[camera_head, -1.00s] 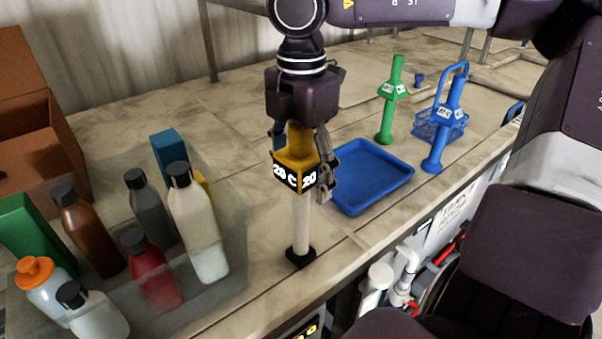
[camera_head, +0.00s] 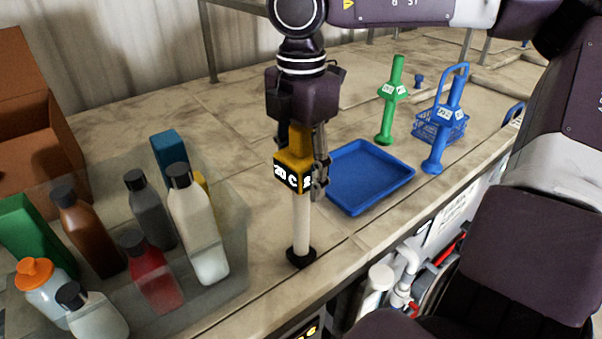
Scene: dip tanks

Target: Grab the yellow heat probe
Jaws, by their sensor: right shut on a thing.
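The yellow heat probe (camera_head: 292,174) stands upright near the middle of the counter. It has a yellow top with a dark band reading "20 C", a pale shaft and a black foot. My right gripper (camera_head: 302,170) points straight down over it and is shut on its yellow upper part. One finger shows along the probe's right side; the other finger is mostly hidden behind the probe. The black foot appears to be at the counter surface; I cannot tell whether it touches. My left gripper is not in view.
A clear bin (camera_head: 236,262) of several bottles and boxes stands close on the left. A blue tray (camera_head: 368,178) lies just right of the probe. A green probe (camera_head: 390,100), a blue probe (camera_head: 441,130) and a blue basket (camera_head: 427,124) stand farther right. A cardboard box (camera_head: 35,150) is far left.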

